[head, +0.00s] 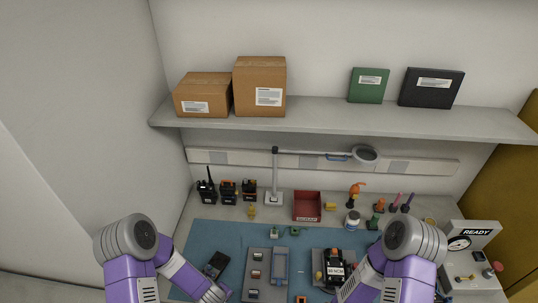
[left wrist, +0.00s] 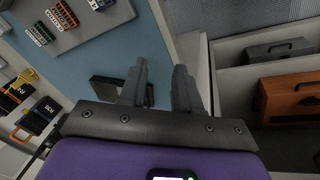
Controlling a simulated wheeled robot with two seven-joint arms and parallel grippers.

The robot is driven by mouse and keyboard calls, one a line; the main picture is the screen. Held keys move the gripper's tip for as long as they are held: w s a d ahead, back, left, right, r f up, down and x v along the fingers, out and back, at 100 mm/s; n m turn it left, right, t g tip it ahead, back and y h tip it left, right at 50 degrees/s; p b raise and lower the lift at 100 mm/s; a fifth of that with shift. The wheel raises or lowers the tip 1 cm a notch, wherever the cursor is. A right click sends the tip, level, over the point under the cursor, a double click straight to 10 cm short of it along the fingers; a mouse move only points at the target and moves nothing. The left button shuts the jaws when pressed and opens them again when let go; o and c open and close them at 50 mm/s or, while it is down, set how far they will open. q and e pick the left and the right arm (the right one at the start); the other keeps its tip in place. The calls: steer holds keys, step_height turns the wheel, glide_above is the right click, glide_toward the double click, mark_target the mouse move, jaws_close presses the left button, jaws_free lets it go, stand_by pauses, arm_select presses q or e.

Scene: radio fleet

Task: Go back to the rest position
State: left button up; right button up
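My left gripper (left wrist: 160,80) shows in the left wrist view with its two dark fingers apart and nothing visible between them. Beyond the left finger a dark flat object (left wrist: 106,90) lies on the blue mat (left wrist: 147,25); I cannot tell whether they touch. In the head view my left arm (head: 130,255) and right arm (head: 405,255) reach down to the bottom edge, and neither gripper's fingers show there. A black radio (head: 335,268) sits on a grey tray close to my right forearm.
The worktable holds a red bin (head: 307,206), a lamp (head: 365,154), several radios (head: 228,191) at the back left and a "READY" panel (head: 476,232) at right. A shelf (head: 330,119) with boxes runs above. Drawers with an orange case (left wrist: 291,101) stand beside my left gripper.

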arm_select(q)
steer(key=s+d+r+m+g+h, duration=0.1)
steer(key=s+d+m+h, duration=0.15)
steer(key=s+m, duration=0.2)
steer(key=s+d+m+g+h, duration=0.1)
steer(key=s+d+m+g, duration=0.1)
steer(key=s+d+m, duration=0.3)
step_height(320, 180, down, 16)
steer(key=s+a+n+b, duration=0.1)
steer(key=b, duration=1.5)
steer(key=shift+a+f+n+t+b, duration=0.15)
steer(key=shift+f+n+t+b, duration=0.05)
steer(key=shift+n+t+b, duration=0.15)
steer(key=shift+h, duration=0.25)
